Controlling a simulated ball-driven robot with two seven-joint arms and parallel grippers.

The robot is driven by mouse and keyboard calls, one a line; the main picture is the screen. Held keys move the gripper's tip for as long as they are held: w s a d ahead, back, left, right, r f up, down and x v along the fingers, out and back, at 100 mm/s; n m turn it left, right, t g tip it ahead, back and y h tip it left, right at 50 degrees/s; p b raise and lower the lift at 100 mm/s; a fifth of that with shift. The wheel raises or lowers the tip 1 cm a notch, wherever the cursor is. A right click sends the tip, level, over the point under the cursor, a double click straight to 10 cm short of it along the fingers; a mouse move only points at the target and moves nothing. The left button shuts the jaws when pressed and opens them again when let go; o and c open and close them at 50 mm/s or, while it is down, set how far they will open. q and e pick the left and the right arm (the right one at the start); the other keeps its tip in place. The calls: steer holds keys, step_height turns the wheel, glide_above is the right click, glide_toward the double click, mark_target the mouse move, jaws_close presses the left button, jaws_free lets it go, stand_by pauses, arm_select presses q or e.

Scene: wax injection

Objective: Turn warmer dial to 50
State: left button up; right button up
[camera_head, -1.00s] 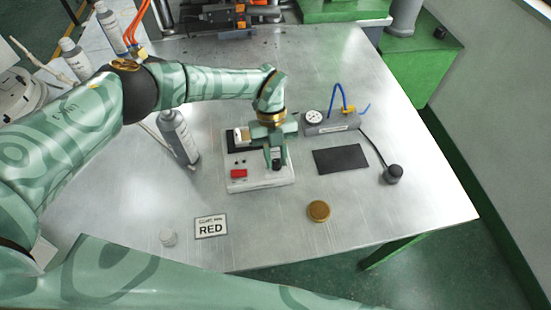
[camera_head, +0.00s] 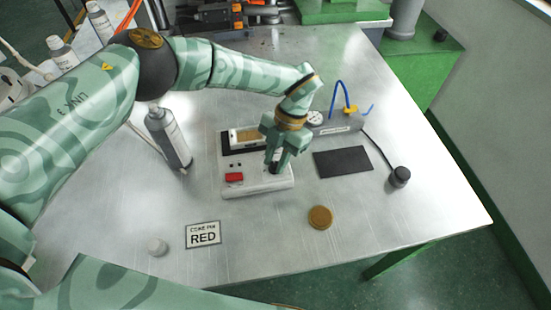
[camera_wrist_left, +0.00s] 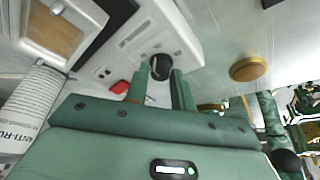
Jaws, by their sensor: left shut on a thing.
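The warmer (camera_head: 254,187) is a white box with a red switch (camera_head: 234,177) and a tan-bottomed well (camera_head: 250,134) at its back. Its black dial knob (camera_wrist_left: 160,66) shows in the left wrist view between the fingertips of my left gripper (camera_wrist_left: 160,78). In the head view my left gripper (camera_head: 273,160) reaches down onto the right part of the warmer's panel, fingers shut on the knob and mostly covering it. The dial's marks are too small to read. My right gripper is out of view.
A bottle (camera_head: 167,137) stands left of the warmer. A dark mat (camera_head: 342,162) and a gauge block (camera_head: 335,125) with a blue hose are at right.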

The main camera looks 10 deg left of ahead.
arm_select(q)
steer(key=shift+d+m+t+y, duration=0.1)
steer(key=shift+m+t+y, duration=0.45)
steer(key=shift+m, duration=1.65)
steer(key=shift+s, duration=0.1)
steer(key=o, duration=1)
steer(key=v, duration=1.6)
steer(key=shift+d, duration=0.25)
